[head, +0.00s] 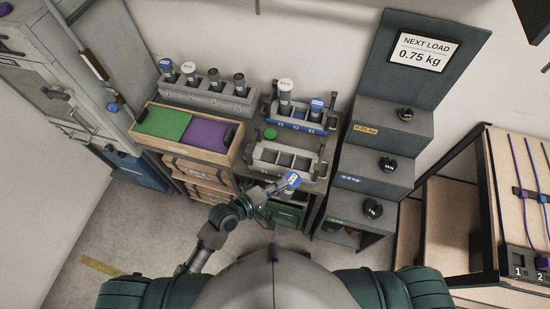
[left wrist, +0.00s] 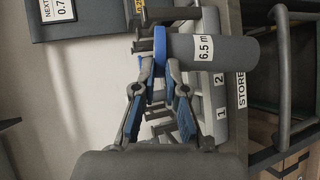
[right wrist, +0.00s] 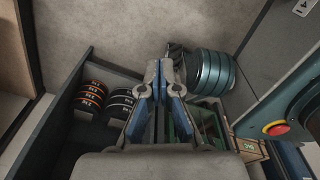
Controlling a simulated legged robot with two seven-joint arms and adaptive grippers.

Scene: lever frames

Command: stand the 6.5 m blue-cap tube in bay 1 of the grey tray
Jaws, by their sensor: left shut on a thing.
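The 6.5 m tube (left wrist: 222,50) is a grey cylinder with a white label. My left gripper (left wrist: 160,68) is shut on it near its blue-cap end. In the head view its blue cap (head: 292,180) shows at my left gripper (head: 279,187), in front of the grey tray (head: 258,166). The tray has several open bays, which look empty there. In the left wrist view the tray's edge with labels 1 and 2 (left wrist: 220,96) is partly behind the tube. My right gripper (right wrist: 160,72) looks shut and empty in the right wrist view; it is not seen in the head view.
A blue rack (head: 301,125) with tubes stands behind the grey tray, and a grey rack (head: 205,97) with several tubes stands further left. A green and purple box (head: 187,153) is to the left. Dark weight steps (head: 385,140) stand to the right.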

